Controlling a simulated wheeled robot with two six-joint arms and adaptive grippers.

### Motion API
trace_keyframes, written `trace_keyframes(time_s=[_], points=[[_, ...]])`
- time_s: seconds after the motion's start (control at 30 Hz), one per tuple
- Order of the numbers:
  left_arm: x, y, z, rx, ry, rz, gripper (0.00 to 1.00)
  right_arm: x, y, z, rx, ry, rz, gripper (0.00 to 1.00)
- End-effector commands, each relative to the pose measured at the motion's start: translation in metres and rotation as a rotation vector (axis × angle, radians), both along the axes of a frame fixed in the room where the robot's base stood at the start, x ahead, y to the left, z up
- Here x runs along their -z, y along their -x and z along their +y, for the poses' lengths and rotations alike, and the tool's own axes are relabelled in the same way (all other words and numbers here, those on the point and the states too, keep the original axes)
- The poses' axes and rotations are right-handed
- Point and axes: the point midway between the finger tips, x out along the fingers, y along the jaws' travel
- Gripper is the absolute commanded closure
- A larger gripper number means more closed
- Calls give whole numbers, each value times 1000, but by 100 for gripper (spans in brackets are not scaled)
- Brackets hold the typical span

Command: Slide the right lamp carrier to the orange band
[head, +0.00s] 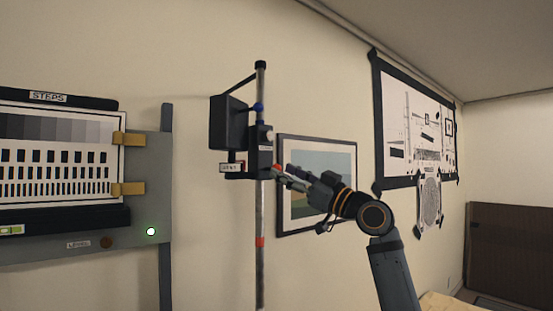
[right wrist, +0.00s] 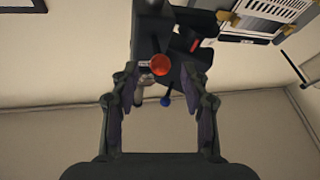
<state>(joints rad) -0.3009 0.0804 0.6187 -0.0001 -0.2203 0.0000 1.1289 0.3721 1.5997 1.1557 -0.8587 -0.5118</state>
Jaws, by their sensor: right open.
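The right lamp carrier (head: 259,150) is a dark block on an upright grey pole (head: 260,205), with a black lamp box (head: 229,122) on its left. The orange band (head: 260,241) circles the pole well below the carrier. My right gripper (head: 284,172) is at the carrier's lower right side. In the right wrist view its open fingers (right wrist: 162,82) stand either side of a round red-orange knob (right wrist: 159,64) in front of the dark carrier. I cannot tell whether they touch it. My left gripper is not in view.
A framed picture (head: 318,160) hangs behind my right arm. A large chart (head: 415,130) hangs further right. The pole below the carrier is clear.

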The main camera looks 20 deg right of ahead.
Motion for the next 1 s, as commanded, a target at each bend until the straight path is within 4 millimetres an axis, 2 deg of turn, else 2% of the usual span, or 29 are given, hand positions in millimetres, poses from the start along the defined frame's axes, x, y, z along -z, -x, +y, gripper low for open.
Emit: trace_keyframes(time_s=[0.03,0.23,0.57,0.9,1.0], points=[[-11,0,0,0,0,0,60,-10,-7,6,-5,-3,2,54],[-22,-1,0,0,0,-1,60,-15,-25,19,-1,0,0,54],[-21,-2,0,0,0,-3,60,-13,-28,21,1,1,0,56],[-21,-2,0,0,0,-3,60,-13,-28,21,1,1,0,100],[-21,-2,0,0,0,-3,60,-13,-28,21,1,1,0,100]])
